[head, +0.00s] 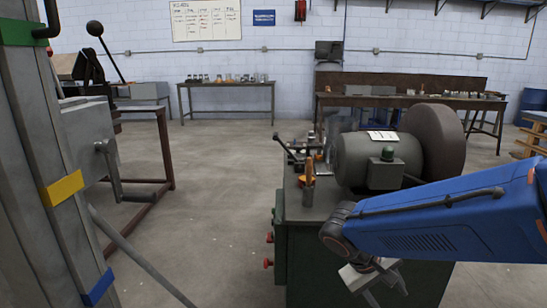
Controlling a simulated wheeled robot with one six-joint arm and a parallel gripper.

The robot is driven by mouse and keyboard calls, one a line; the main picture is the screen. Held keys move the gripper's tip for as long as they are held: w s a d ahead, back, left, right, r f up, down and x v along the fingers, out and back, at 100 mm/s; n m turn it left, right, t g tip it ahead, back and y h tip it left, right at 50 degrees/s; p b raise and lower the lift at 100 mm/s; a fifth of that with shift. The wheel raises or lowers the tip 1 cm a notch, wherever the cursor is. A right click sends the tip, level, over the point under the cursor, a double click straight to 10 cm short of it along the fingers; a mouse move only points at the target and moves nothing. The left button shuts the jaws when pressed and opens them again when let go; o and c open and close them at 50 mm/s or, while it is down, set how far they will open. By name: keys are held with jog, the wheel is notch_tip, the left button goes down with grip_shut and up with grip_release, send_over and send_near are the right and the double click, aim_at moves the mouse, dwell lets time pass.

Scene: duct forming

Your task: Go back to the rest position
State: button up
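My blue arm (440,222) reaches in from the right edge, in front of a dark green machine cabinet. My gripper (378,282) hangs from the arm's dark wrist near the bottom of the head view and points downward. Its light grey body shows, but its fingers run toward the bottom edge and their tips are not clear. I cannot tell whether it is open or shut, and I see no object in it.
The cabinet (300,240) carries a motor (375,155) with a large dark wheel (435,138) and small tools. A grey machine column (45,170) stands close at left. Benches (230,84) (390,98) line the back wall. Concrete floor (215,190) is clear between.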

jog(key=s+d+r+m+t+y, duration=0.1)
jog(key=s+r+t+y, duration=0.3)
jog(key=s, duration=0.6)
jog(key=shift+s+d+r+m+y, duration=0.15)
jog(key=shift+s+r+m+y, duration=0.1)
jog(key=shift+r+m+y, duration=0.75)
jog(key=shift+f+n, duration=0.1)
jog(key=shift+n, duration=0.2)
dwell(1.7)
